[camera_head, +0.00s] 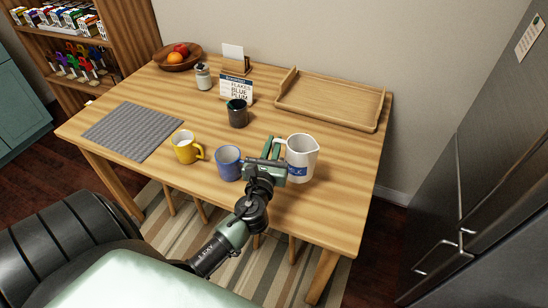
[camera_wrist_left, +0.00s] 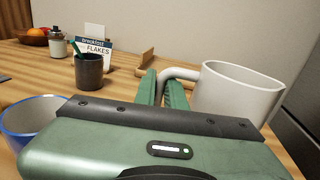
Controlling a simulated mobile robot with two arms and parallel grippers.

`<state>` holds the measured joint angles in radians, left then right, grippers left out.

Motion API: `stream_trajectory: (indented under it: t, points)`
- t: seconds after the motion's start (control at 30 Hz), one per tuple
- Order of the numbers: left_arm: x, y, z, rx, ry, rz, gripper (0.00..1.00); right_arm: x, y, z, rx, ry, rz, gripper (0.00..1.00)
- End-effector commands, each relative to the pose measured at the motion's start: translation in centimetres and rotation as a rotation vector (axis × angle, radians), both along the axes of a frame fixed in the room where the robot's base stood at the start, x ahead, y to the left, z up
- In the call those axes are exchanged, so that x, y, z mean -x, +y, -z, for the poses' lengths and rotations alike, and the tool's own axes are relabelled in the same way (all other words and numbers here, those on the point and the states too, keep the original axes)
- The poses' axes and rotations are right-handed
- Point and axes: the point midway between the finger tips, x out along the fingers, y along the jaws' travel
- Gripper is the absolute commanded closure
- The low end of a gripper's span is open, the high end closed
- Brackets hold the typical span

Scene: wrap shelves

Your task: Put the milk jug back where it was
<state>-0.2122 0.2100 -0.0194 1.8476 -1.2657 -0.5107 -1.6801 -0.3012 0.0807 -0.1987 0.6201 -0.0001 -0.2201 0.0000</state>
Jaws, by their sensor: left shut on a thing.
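The white milk jug (camera_head: 301,158) with a blue label stands upright at the right part of the wooden table, near its front edge. It also shows in the left wrist view (camera_wrist_left: 235,95), with its handle toward my gripper. My left gripper (camera_head: 271,148) is at the jug's left side, shut on its handle; the fingers (camera_wrist_left: 164,88) close around the handle's outer part. Whether the jug's base touches the table is hard to tell. My right gripper is not in view.
A blue mug (camera_head: 228,163) stands close left of my gripper, with a yellow mug (camera_head: 184,147) further left. A dark cup (camera_head: 237,113) and a breakfast card (camera_head: 235,88) stand behind. A wooden tray (camera_head: 330,102) lies at the back right. A grey mat (camera_head: 132,131) lies left.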

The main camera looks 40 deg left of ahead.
Motion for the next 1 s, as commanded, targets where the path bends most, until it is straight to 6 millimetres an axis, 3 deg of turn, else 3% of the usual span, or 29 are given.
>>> stream_trajectory:
  t: [0.4, 0.8, 0.9, 1.0]
  points:
    - [-0.1, 0.0, 4.6, -0.001, -0.003, 0.0, 1.0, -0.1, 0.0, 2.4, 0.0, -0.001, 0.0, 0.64]
    - [0.0, 0.0, 4.9, -0.001, -0.004, 0.0, 1.0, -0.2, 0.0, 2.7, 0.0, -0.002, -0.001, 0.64]
    - [0.0, 0.0, 5.0, -0.001, 0.0, 0.0, 0.67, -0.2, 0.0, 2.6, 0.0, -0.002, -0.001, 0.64]
    - [0.0, 0.0, 5.0, -0.001, 0.0, 0.0, 0.67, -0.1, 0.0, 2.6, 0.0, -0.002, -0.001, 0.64]
